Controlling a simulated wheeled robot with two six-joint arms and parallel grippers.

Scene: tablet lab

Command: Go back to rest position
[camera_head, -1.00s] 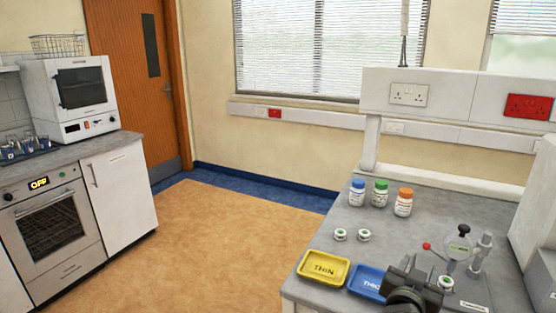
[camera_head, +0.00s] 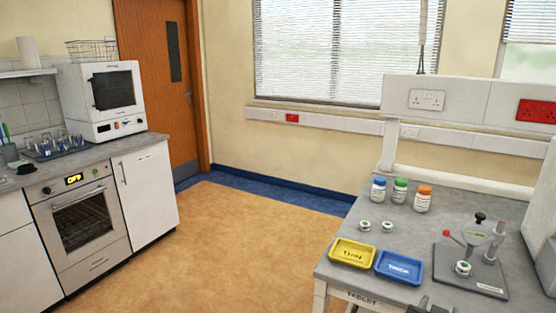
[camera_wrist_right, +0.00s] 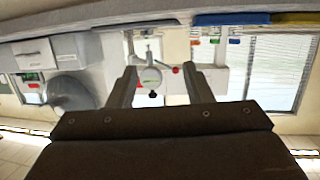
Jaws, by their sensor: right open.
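My right gripper (camera_head: 432,304) shows only as a dark tip at the bottom edge of the head view, in front of the bench by the blue tray. In the right wrist view its two fingers (camera_wrist_right: 160,72) stand apart with nothing held between them. That view looks upside down. Beyond the fingers it shows the gauge device (camera_wrist_right: 150,76), which stands on the bench (camera_head: 341,262) in the head view (camera_head: 476,236). My left gripper is in neither view.
The bench holds a yellow THIN tray (camera_head: 352,253), a blue tray (camera_head: 399,267), several capped bottles (camera_head: 400,192) and two small green-and-white pieces (camera_head: 376,226). An oven (camera_head: 78,225) and white cupboard (camera_head: 150,197) stand at left. The floor (camera_head: 235,245) between is clear.

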